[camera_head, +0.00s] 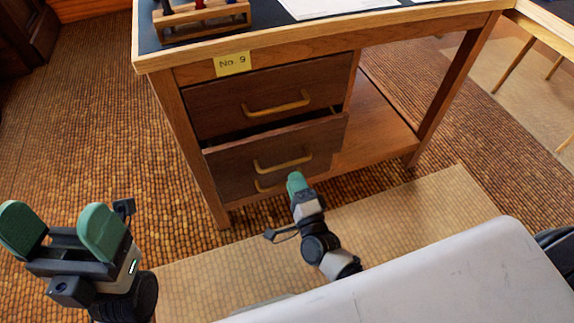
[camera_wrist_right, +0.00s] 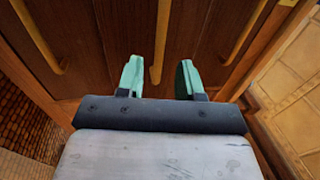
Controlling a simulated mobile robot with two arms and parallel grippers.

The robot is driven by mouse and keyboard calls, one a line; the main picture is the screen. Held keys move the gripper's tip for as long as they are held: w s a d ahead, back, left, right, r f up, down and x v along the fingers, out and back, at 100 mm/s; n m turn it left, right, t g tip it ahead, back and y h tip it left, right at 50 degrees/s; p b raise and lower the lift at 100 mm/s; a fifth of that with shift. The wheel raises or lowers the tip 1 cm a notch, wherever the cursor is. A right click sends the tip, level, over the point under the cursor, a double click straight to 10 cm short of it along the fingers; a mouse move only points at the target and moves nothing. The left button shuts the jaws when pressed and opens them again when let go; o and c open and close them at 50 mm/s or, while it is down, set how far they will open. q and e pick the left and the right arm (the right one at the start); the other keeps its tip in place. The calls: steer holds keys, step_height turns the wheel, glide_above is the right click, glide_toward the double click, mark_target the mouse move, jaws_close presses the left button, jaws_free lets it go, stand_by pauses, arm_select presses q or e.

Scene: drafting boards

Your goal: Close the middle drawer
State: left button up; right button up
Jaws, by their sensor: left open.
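The middle drawer (camera_head: 270,150) of the wooden desk is pulled out a little, with a dark gap along its top edge. Its brass bar handle (camera_head: 283,164) faces me. My right gripper (camera_head: 296,183) is just right of and below that handle, near the drawer front. In the right wrist view its two green fingers (camera_wrist_right: 160,80) are apart, with a brass bar (camera_wrist_right: 160,40) showing between them; I cannot tell whether they touch anything. My left gripper (camera_head: 60,232) is open and empty at the lower left, away from the desk.
The top drawer (camera_head: 225,100) looks closed. The bottom drawer's handle (camera_head: 266,186) shows partly below the middle drawer. The desk has a "No. 9" label (camera_head: 232,63), a pen rack (camera_head: 205,17) and paper (camera_head: 330,6) on top. An open lower shelf (camera_head: 375,140) lies to the right.

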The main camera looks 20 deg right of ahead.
mark_target(288, 163)
steer(key=w, duration=0.4)
steer(key=w+r+b, duration=0.1)
steer(key=shift+w, duration=0.4)
jaws_close()
